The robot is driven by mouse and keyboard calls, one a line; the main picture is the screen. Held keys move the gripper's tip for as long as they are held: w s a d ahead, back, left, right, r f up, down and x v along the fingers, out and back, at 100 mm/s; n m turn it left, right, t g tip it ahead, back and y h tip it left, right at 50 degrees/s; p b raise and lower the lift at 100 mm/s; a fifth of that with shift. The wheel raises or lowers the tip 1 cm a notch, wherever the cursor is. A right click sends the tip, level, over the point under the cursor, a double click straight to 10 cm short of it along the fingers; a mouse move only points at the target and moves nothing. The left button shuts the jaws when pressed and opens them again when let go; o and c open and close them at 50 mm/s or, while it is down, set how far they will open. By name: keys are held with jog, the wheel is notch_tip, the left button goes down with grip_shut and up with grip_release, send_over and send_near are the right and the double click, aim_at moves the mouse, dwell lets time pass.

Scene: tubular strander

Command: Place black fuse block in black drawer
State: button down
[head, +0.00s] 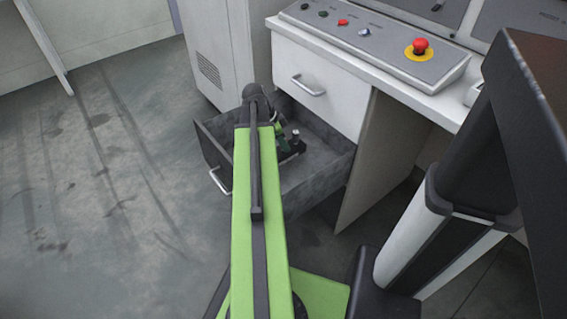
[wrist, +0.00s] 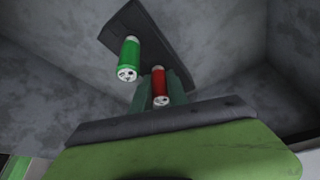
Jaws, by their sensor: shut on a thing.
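The black fuse block (wrist: 165,35) shows in the wrist view as a dark plate with a green fuse (wrist: 128,58) and a red fuse (wrist: 160,86) on it. My gripper (wrist: 159,82) is shut on the block, its fingers on both sides of the red fuse. In the head view the drawer (head: 318,184) is pulled open, with a dark front and mottled grey inside. My gripper (head: 281,142) and the block (head: 294,152) are within the drawer's outline, partly hidden by my green arm. I cannot tell whether the block touches the drawer floor.
A closed white drawer (head: 318,84) is above the open one. A control panel (head: 375,42) with a red emergency button (head: 420,46) lies on top. A grey cabinet (head: 211,50) stands behind to the left. The floor at left is clear.

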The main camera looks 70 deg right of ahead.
aim_at(282, 150)
notch_tip(282, 150, down, 5)
jog(key=b, duration=0.3)
jog(key=shift+r+b, duration=0.15)
jog(key=shift+b, duration=0.2)
jog(key=shift+r, duration=0.2)
jog(key=shift+f, duration=0.15)
jog(key=c, duration=1.3)
grip_release()
jog(key=p+v, duration=1.1)
jog(key=v, duration=0.1)
jog(key=shift+p, duration=0.3)
